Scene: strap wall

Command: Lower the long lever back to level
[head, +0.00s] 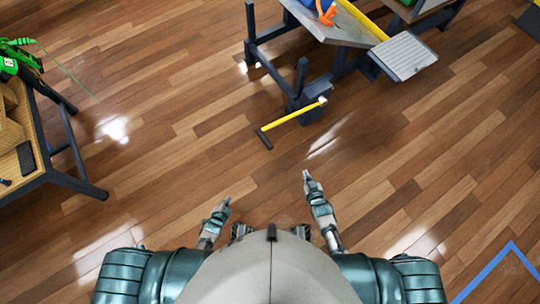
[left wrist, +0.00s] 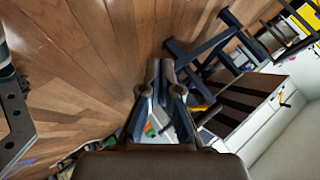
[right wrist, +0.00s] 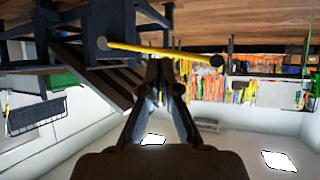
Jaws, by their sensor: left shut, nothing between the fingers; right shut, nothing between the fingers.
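The long lever (head: 290,116) is a yellow bar with a black crossbar grip at its lower left end, in the head view. Its upper right end meets a dark block (head: 318,95) on the bench frame. In the right wrist view the lever (right wrist: 150,50) runs across above the fingers, its round black end to the right. I cannot tell its exact tilt. My left gripper (head: 226,202) is shut and empty, below and left of the lever. My right gripper (head: 306,175) is shut and empty, below the lever's grip and apart from it.
A dark-framed bench (head: 345,32) with a grey top stands behind the lever, with a ridged grey plate (head: 403,55) at its right. A wooden-topped table (head: 40,165) with green items stands at the left. The wooden floor between is clear. A blue floor line (head: 485,270) lies at lower right.

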